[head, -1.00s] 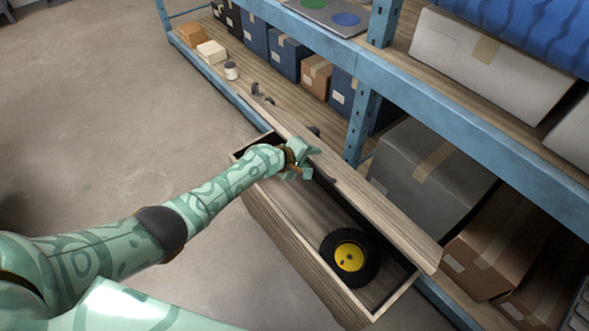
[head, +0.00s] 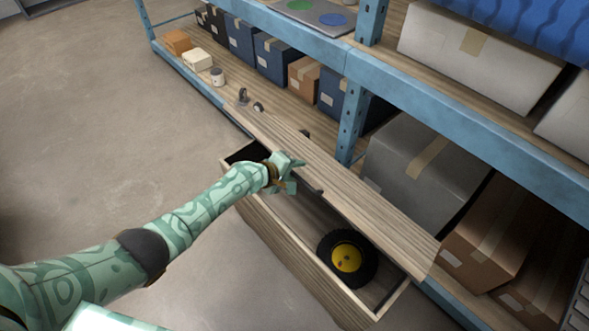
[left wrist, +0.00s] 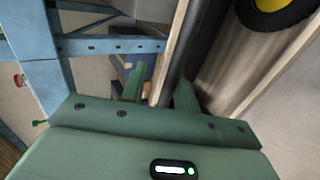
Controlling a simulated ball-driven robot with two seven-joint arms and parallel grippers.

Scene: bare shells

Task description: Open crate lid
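The long wooden crate (head: 289,246) stands on the floor before the shelf. Its wooden lid (head: 370,214) stands tilted up along the shelf side, leaving the crate open. A black wheel with a yellow hub (head: 346,258) lies inside at the near right end; it also shows in the left wrist view (left wrist: 272,12). My left gripper (head: 288,173) is over the crate opening at the lid's free edge. Its fingers (left wrist: 160,90) are apart in the left wrist view, with a wooden edge between them. Whether they touch it is unclear. My right gripper is out of view.
A blue-framed shelf (head: 350,122) runs behind the crate. A grey box (head: 415,175) and a brown box (head: 492,232) sit close behind the lid. Small casters (head: 243,96) lie on the lower shelf. The floor (head: 110,130) at left is clear.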

